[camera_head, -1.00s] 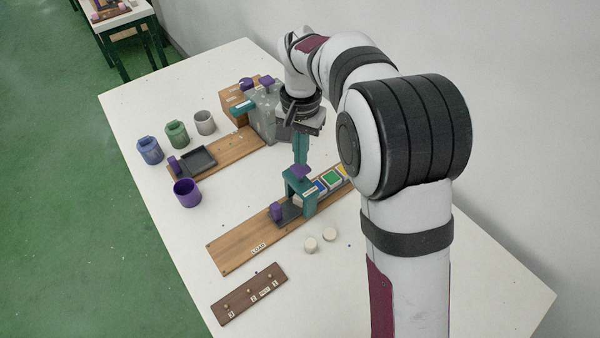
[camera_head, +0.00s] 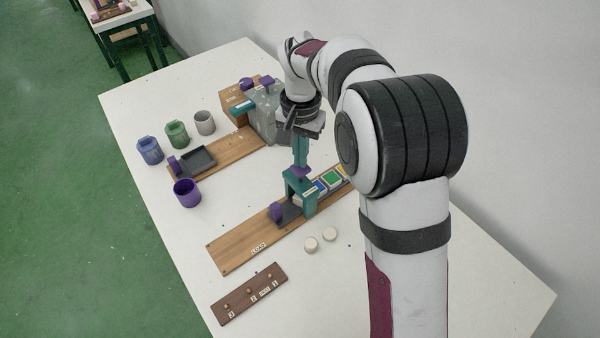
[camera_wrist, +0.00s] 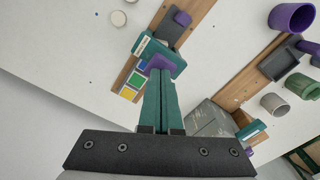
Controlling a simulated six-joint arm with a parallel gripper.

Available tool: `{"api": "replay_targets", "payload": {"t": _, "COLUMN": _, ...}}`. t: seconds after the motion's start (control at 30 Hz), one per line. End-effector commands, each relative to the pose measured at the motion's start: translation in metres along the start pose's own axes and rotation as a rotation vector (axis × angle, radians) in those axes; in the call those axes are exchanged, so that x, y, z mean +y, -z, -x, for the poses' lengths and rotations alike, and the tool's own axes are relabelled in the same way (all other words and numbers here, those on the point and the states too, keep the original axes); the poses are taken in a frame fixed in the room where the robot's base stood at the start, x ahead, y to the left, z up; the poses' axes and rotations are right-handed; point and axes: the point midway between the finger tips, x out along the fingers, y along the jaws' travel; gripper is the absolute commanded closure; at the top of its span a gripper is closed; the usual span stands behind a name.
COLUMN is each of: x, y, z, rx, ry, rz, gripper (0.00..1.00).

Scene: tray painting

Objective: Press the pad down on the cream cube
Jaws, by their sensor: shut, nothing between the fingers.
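My gripper (camera_head: 300,165) is shut and empty, its teal fingers pointing down. Its tips are at the purple top of the pad (camera_head: 299,174), apparently touching it. The pad sits in a teal arch (camera_head: 309,200) over the wooden load rail. In the wrist view the fingertips (camera_wrist: 159,72) lie over the pad's purple top (camera_wrist: 158,62), and the arch (camera_wrist: 172,62) spans the rail. A dark sliding tray (camera_head: 291,213) with a purple handle (camera_head: 276,211) reaches under the arch. I cannot see the cream cube; the space under the arch is hidden.
Blue, green and yellow painted squares (camera_head: 331,177) lie along the rail beyond the arch. A purple cup (camera_head: 187,192), several mugs (camera_head: 177,134), a grey box (camera_head: 262,112) and a dark peg board (camera_head: 249,293) stand around.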

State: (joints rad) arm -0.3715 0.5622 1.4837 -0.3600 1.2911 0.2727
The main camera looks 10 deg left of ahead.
Motion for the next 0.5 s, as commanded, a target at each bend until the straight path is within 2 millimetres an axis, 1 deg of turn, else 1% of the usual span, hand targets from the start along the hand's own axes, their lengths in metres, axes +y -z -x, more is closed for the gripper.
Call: {"api": "replay_targets", "payload": {"t": 0.5, "x": 0.0, "y": 0.0, "z": -0.015, "rx": 0.0, "ry": 0.0, "rz": -0.001, "gripper": 1.0}}
